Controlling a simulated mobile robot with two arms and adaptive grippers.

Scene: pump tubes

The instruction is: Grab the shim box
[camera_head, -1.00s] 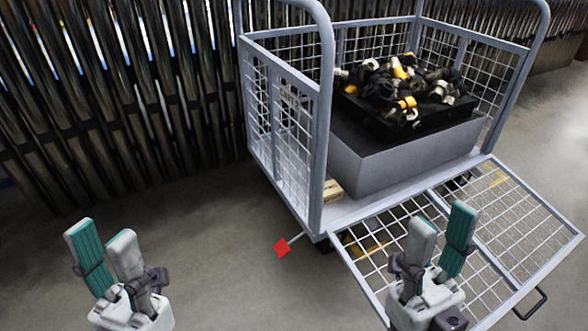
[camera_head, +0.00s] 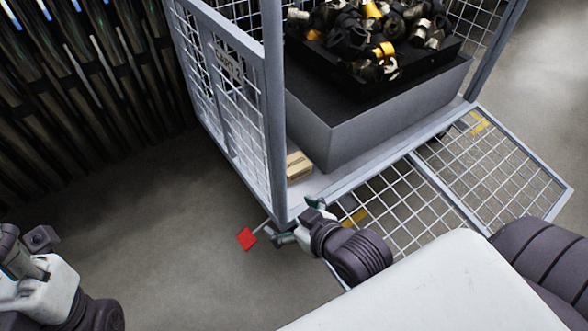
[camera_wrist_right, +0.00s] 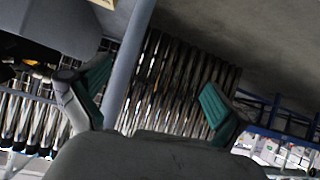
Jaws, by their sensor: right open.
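A small tan cardboard box (camera_head: 298,166), which looks like the shim box, lies on the cart deck. It sits between the mesh side wall and a big grey box. My right gripper (camera_head: 298,221) is open and empty at the cart's front corner, just below the box in the head view and apart from it. Its fingers (camera_wrist_right: 157,80) are spread in the right wrist view, with a tan patch at the top edge that may be the box. My left gripper (camera_head: 38,275) is partly cut off at the lower left; its fingers are unclear.
The cart's corner post (camera_head: 273,110) stands beside the tan box, close to my right gripper. A red tag (camera_head: 246,239) sticks out at the corner. The lowered mesh gate (camera_head: 400,190) lies to the right. The grey box (camera_head: 380,130) carries a black tray of fittings.

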